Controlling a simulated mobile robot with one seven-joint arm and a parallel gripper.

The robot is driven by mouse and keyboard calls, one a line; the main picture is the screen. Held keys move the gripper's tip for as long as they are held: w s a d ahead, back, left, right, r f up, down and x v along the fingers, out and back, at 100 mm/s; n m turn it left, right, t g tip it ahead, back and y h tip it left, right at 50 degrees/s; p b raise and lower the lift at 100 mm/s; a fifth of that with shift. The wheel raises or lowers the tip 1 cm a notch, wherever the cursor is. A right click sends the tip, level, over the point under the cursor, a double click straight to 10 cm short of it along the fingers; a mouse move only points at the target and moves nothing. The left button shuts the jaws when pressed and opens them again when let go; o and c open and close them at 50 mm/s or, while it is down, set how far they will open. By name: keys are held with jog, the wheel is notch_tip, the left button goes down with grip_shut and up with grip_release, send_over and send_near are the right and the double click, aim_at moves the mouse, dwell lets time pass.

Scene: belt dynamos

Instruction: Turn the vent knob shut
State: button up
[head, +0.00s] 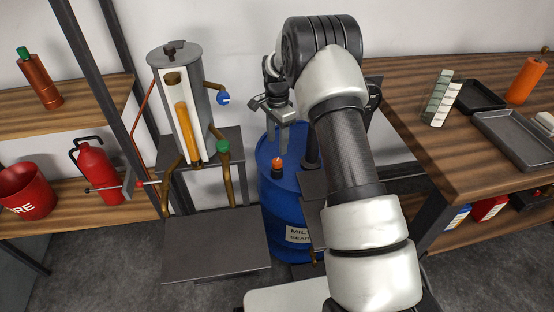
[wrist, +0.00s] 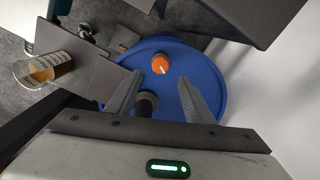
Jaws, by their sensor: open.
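An orange knob (head: 277,163) sits on top of a blue drum (head: 286,205). In the wrist view the orange knob (wrist: 160,64) has a pale pointer line and lies just beyond my fingertips. My gripper (head: 279,148) points down above the drum top; its jaws (wrist: 160,78) are open and empty, apart from the knob. I cannot tell the exact height between them. Other knobs show on the boiler-like vessel (head: 164,98): a blue one (head: 223,98), a green one (head: 222,146) and a dark one on top (head: 170,48). No label marks which one is the vent knob.
A dark cylindrical fitting (wrist: 147,103) stands on the drum top between my fingers in the wrist view. A grey metal stand (head: 215,245) is left of the drum. A wooden bench (head: 420,110) with trays is at right. A red extinguisher (head: 97,172) stands on the left shelf.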

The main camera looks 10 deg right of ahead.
aim_at(277, 161)
notch_tip(277, 161, down, 8)
jog(key=shift+f+b, duration=0.2)
jog(key=shift+b, duration=0.3)
jog(key=c, duration=1)
